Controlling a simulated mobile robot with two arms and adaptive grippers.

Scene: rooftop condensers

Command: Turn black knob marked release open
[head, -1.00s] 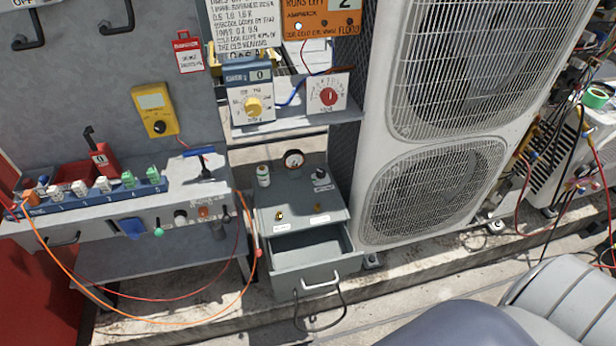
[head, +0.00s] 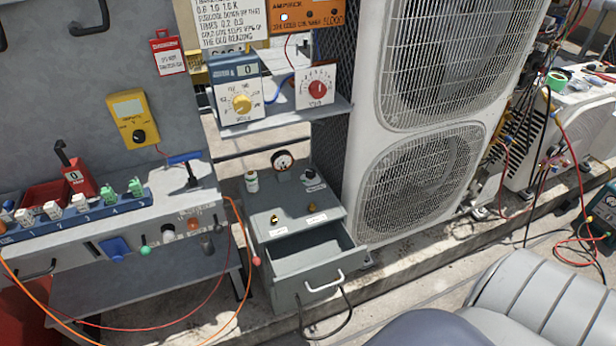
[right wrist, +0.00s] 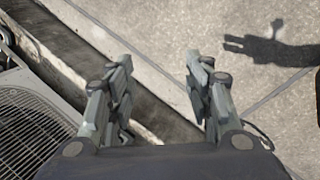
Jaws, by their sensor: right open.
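A small black knob with a white label (head: 311,176) stands on the back right of the grey cabinet's top (head: 294,205), beside a round gauge (head: 283,161). Its label is too small to read, so I cannot tell whether it says release. Two brass-coloured fittings with white labels sit nearer the cabinet's front edge. My right gripper (right wrist: 160,68) shows only in the right wrist view. Its fingers are apart and empty above the concrete floor, away from the knob. My left gripper is in neither view.
The cabinet's drawer (head: 325,281) stands open at its front. A white bottle (head: 251,181) is left of the gauge. A shelf with dial boxes (head: 243,103) overhangs behind. The tall condenser (head: 423,180) stands to the right. A workbench (head: 150,225) with hanging leads is at left.

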